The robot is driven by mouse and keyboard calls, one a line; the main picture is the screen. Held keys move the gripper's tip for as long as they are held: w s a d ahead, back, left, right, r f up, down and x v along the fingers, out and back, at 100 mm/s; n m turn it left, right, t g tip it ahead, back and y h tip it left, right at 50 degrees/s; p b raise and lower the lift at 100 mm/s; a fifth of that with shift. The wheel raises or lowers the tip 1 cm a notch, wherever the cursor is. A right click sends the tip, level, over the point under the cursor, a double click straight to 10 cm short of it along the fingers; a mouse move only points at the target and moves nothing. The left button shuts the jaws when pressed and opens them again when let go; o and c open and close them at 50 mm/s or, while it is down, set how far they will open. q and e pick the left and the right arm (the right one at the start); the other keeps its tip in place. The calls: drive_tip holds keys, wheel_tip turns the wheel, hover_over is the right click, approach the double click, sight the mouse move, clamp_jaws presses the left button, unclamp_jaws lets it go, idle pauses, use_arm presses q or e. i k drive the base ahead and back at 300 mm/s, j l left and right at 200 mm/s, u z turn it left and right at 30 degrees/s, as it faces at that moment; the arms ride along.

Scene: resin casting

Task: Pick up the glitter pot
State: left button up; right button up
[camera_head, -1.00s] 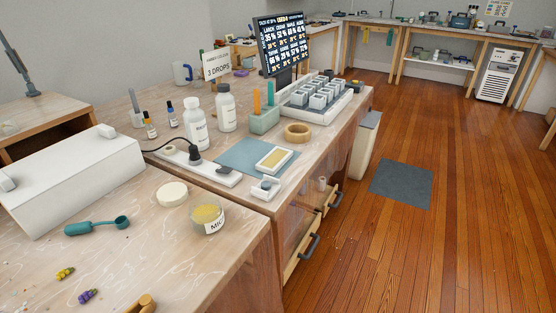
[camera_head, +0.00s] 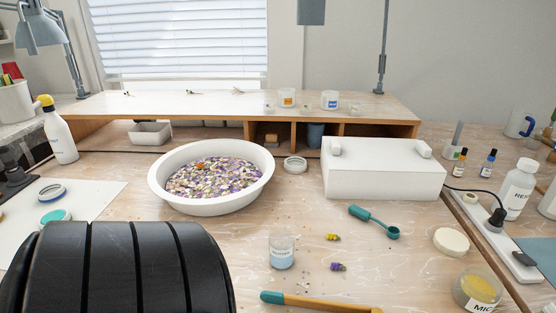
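A small clear pot (camera_head: 282,250) with pale blue contents and a label stands upright on the bench, right of the black arm link at lower left. Its label is too small to read surely; it may be the glitter pot. Another clear pot (camera_head: 478,288) with yellow contents and a label starting "MIC" stands at the lower right. A black ridged part of my arm fills the lower left. Neither gripper shows.
A white bowl (camera_head: 160,188) of mixed flakes stands behind the clear pot. A blue-tipped wooden tool (camera_head: 320,302) lies in front. A teal scoop (camera_head: 375,221), small yellow (camera_head: 332,237) and purple (camera_head: 338,267) pieces, and a white box (camera_head: 383,170) are to the right.

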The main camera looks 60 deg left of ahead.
sight(281, 241)
drive_tip(key=u, duration=1.9)
